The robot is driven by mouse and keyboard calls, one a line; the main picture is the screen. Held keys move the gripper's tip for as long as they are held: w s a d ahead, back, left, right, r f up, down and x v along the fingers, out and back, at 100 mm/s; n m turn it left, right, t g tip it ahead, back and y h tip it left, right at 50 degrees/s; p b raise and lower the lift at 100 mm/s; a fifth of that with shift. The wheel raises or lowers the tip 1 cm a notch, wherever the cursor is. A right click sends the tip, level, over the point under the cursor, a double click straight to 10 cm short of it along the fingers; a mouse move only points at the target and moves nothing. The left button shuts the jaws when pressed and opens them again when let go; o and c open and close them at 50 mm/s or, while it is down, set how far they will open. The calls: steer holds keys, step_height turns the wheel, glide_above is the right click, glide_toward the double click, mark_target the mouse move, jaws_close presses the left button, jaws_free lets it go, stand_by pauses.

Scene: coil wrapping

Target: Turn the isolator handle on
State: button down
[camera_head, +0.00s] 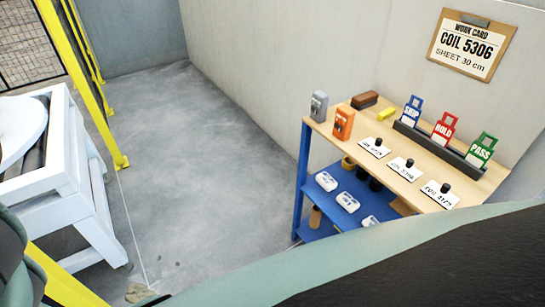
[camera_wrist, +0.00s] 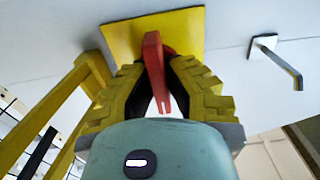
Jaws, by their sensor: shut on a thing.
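The isolator handle is a red lever (camera_wrist: 153,60) in front of a yellow plate (camera_wrist: 186,28) on a pale wall, seen in the wrist view. My gripper (camera_wrist: 156,78) has its yellow, ribbed fingers on both sides of the red lever, shut on it. The lever runs nearly upright in the picture, and its lower end shows between the fingers. The head view shows neither the handle nor my gripper.
A bent metal hook (camera_wrist: 278,62) sticks out from the wall right of the yellow plate. Yellow posts (camera_wrist: 45,115) stand at left. A blue-framed bench (camera_head: 304,180) with tags and cards stands by the wall, under a work card (camera_head: 471,45). Grey floor (camera_head: 200,150) is clear.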

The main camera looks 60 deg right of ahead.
steer(key=shift+d+f, duration=0.1)
steer(key=shift+f, duration=0.05)
steer(key=c, duration=1)
jaws_free()
steer(key=v, duration=1.2)
